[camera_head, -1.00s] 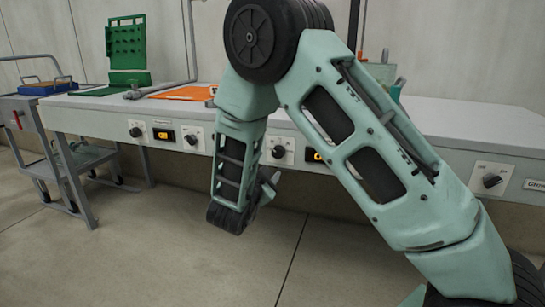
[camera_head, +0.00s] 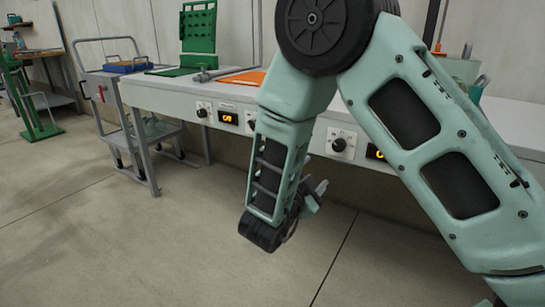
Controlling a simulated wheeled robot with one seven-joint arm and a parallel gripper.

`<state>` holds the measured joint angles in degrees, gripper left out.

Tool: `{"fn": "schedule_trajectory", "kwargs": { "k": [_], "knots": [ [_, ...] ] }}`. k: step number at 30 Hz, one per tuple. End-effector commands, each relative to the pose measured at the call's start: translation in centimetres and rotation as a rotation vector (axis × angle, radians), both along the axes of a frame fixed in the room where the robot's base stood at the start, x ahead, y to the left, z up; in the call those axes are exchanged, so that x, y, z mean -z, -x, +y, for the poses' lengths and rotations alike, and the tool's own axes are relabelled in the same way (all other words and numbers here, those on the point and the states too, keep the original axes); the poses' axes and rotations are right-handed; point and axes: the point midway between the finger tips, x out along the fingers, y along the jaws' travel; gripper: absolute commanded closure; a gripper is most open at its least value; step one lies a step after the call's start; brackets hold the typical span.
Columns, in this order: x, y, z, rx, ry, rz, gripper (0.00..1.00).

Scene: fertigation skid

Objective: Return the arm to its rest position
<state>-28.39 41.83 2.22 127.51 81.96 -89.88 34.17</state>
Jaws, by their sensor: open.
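My arm is bent in front of the bench, with its elbow high and its forearm hanging down to a dark wrist. My gripper (camera_head: 315,194) shows only in part as a small grey piece at the right side of the wrist. It is open, and I see nothing held in it. The wrist and forearm hide most of it. It hangs over bare floor, in front of the bench's front edge in the picture.
The long bench (camera_head: 176,97) has knobs and small displays along its front. A green pegboard stand (camera_head: 198,27), a grey pipe (camera_head: 217,73) and an orange mat (camera_head: 243,79) are on it. A grey cart (camera_head: 140,135) with a blue tray (camera_head: 127,66) stands left. Floor at lower left is clear.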

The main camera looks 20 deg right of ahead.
Motion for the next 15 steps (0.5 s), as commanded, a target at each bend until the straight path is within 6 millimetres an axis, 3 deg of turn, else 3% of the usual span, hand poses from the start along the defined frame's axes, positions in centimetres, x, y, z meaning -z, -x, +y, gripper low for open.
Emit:
{"fn": "schedule_trajectory", "kwargs": {
  "k": [5,8,12,15],
  "knots": [
    [0.1,-0.3,0.4,-0.027,-0.022,0.017,0.43],
    [0.5,-1.2,2.0,-0.125,-0.097,0.082,0.43],
    [1.2,-2.2,7.3,-0.399,-0.235,0.260,0.43],
    [1.3,-1.4,12.1,-0.641,-0.293,0.419,0.43]
  ]
}}
